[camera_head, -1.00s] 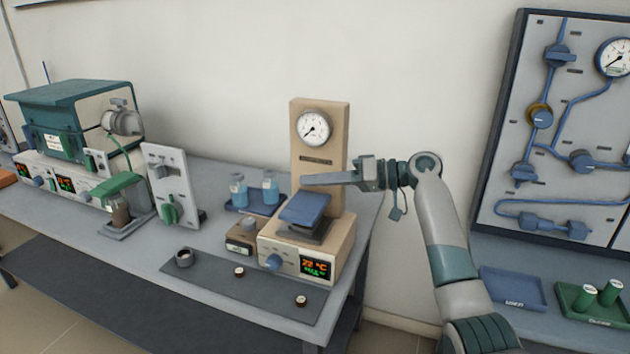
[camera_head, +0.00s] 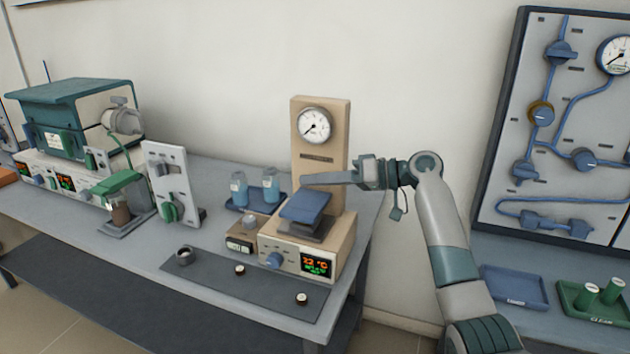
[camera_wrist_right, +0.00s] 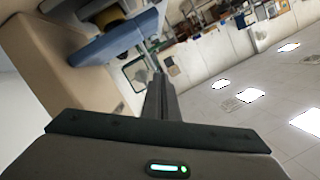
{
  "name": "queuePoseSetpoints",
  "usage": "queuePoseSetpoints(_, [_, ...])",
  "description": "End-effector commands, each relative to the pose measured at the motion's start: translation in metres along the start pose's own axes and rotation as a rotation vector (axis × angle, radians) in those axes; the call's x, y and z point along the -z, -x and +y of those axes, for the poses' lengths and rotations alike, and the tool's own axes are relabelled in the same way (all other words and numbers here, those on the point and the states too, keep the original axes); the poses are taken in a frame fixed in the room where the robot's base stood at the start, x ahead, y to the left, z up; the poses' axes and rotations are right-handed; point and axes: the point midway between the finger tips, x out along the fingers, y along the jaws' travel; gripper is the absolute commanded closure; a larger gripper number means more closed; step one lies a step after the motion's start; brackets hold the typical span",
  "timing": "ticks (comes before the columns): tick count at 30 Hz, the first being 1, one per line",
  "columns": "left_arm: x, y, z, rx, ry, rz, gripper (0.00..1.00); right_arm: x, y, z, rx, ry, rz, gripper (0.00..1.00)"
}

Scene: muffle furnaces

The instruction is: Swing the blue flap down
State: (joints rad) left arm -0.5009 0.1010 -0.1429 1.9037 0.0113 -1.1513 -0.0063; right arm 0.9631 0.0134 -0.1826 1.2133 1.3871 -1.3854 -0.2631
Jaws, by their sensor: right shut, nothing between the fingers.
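The blue flap (camera_head: 305,206) sits tilted on top of the beige unit (camera_head: 345,240) with the display, its near edge lower than its far edge. My right gripper (camera_head: 306,180) reaches in from the right and is shut and empty, its fingertips just above the flap's far edge. In the head view I cannot tell whether the fingers touch the flap. In the right wrist view the flap (camera_wrist_right: 118,40) shows at upper left of the shut fingers (camera_wrist_right: 157,85). My left gripper is not in view.
A beige column with a gauge (camera_head: 314,125) stands behind the flap. A tray (camera_head: 240,207) with blue bottles and a small box (camera_head: 240,244) are to the left. A dark mat (camera_head: 215,288) with small items lies in front.

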Motion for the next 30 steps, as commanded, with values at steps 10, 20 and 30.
queuePoseSetpoints(10, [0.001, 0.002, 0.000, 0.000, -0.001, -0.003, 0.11, 0.000, 0.020, 0.002, -0.002, -0.001, 0.002, 1.00])
queuePoseSetpoints(20, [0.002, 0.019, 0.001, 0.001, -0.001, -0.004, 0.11, -0.001, 0.079, 0.002, -0.003, 0.000, 0.002, 1.00])
queuePoseSetpoints(30, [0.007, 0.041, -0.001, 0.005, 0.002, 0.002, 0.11, -0.001, 0.145, 0.002, -0.003, 0.000, 0.001, 1.00])
